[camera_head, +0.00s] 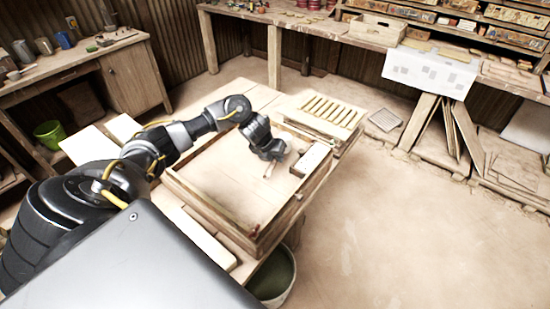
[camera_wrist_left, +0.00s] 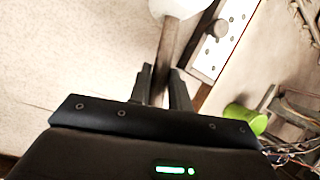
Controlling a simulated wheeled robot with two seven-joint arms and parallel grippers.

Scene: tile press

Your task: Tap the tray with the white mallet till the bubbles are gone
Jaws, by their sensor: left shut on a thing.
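My left gripper (camera_head: 268,158) is low over the right part of the square wooden tray (camera_head: 272,232), which lies on the table with a pale surface inside. In the left wrist view the gripper (camera_wrist_left: 160,86) is shut on the brown handle of the white mallet (camera_wrist_left: 166,45). The mallet's rounded white head is partly cut off by the top edge of that view. In the head view a short tan stick shows below the fingers, and I cannot make out the mallet's head or whether it touches the tray. Bubbles are too small to tell. My right gripper is not in view.
A pale block (camera_head: 312,158) sits at the tray's right corner. A slatted wooden rack (camera_head: 320,112) is behind it. A bucket (camera_head: 272,278) stands below the table's front edge. A green bin (camera_head: 48,133) is at the left. The floor at the right is clear.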

